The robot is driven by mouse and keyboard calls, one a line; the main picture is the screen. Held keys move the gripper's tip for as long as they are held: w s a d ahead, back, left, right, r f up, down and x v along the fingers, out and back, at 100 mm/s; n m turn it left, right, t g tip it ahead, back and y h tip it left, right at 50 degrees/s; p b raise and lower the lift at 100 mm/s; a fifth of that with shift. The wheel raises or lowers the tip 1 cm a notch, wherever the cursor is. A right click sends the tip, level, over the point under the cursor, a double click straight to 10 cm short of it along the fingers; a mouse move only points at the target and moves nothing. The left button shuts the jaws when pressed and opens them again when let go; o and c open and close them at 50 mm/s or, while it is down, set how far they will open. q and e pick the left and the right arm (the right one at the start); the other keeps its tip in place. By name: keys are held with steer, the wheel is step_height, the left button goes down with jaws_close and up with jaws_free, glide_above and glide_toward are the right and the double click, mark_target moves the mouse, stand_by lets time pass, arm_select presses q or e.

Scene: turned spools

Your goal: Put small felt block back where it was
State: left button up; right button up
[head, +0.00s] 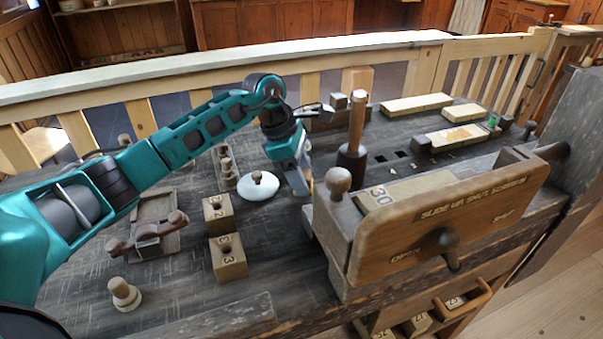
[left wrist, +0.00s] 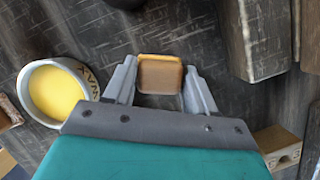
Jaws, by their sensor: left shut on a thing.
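The small felt block (left wrist: 160,75) is a brown block with an orange-yellow edge. In the left wrist view it sits between the two fingers of my left gripper (left wrist: 160,85), which is shut on it. In the head view my left gripper (head: 303,188) points down low over the workbench, between a white round lid with a knob (head: 258,188) and the wooden box on the right. The block is mostly hidden there. I cannot tell whether the block touches the bench. My right gripper is not in view.
A round pot marked WAX with yellow contents (left wrist: 57,92) stands left of the gripper in the left wrist view. Numbered wooden blocks (head: 228,257), a handled tool (head: 355,140) and a wooden box with a sliding front (head: 450,220) crowd around. Bare bench (head: 180,285) lies at the front left.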

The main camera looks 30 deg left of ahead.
arm_select(q)
steer(key=o, duration=1.4)
steer(key=shift+f, duration=0.1)
steer(key=shift+r, duration=0.3)
steer(key=v, duration=1.1)
steer(key=shift+s+a+r+p, duration=0.1)
steer(key=shift+r+p, duration=0.25)
steer(key=shift+p, duration=0.05)
steer(key=shift+f, duration=0.1)
